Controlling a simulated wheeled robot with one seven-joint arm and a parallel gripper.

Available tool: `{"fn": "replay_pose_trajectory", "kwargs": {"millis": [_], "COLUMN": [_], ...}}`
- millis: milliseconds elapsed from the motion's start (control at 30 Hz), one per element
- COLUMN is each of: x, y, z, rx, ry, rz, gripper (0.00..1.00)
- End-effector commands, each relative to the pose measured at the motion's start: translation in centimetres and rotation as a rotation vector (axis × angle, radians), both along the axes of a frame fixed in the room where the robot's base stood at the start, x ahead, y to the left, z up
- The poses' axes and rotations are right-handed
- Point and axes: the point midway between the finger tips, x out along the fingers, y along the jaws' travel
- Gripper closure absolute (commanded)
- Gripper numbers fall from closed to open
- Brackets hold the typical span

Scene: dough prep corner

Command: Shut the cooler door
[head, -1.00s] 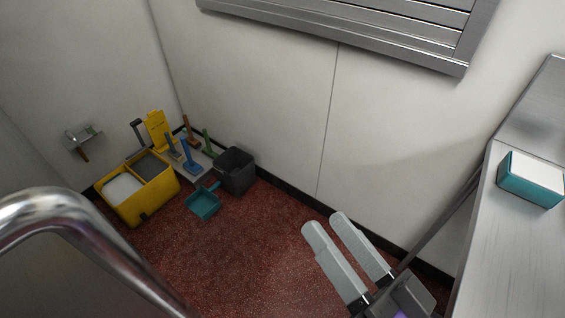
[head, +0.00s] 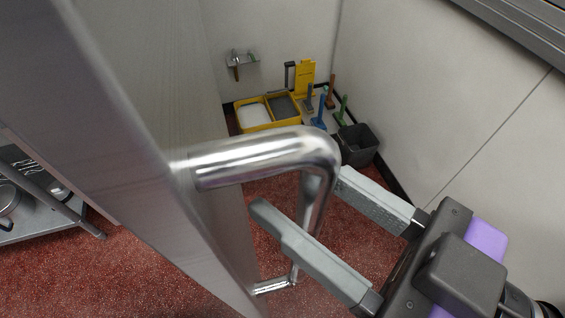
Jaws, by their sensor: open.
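The cooler door (head: 165,80) is a tall grey metal panel on the left of the head view, seen at a steep angle, with its edge running down the picture. A shiny bent-bar handle (head: 255,158) stands out from it to the right. My gripper (head: 302,192) is open at the handle. Its two fingers appear on either side of the handle's upright bar, one to the left and one to the right. I cannot tell whether either finger touches the bar. The cooler's opening and the door's hinge are not visible.
A yellow mop bucket (head: 268,112) and a dark bin (head: 357,146) stand in the far corner, with brushes between them. A metal rack (head: 50,225) stands at the lower left beyond the door. Red floor (head: 170,275) is bare in between.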

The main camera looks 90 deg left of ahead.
Motion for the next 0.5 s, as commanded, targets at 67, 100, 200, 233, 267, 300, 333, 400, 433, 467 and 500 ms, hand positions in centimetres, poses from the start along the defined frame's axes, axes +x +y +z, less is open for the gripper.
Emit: {"fn": "replay_pose_trajectory", "kwargs": {"millis": [67,100,200,233,267,300,333,400,433,467,500], "x": [-0.9,-1.2,-1.7,-1.8,-1.8,-1.9,-1.9,-1.9,-1.9,-1.9,-1.9], "y": [0.7,1.0,1.4,1.5,1.6,1.7,1.7,1.7,1.7,1.7,1.7], "z": [0.1,0.1,0.1,0.1,0.0,0.0,0.0,0.0,0.0,0.0,0.0], "rx": [0.001,0.000,0.001,0.001,0.001,0.001,0.001,0.001,0.001,0.001,0.001], "ry": [0.002,0.001,0.001,0.001,0.001,0.001,0.001,0.001,0.001,0.001,0.001], "rz": [0.003,0.002,0.001,0.000,0.000,-0.001,-0.001,-0.002,-0.002,-0.002,-0.002], "gripper": [0.57,0.57,0.57,0.57,0.57,0.57,0.57,0.57,0.57,0.57,0.57]}}
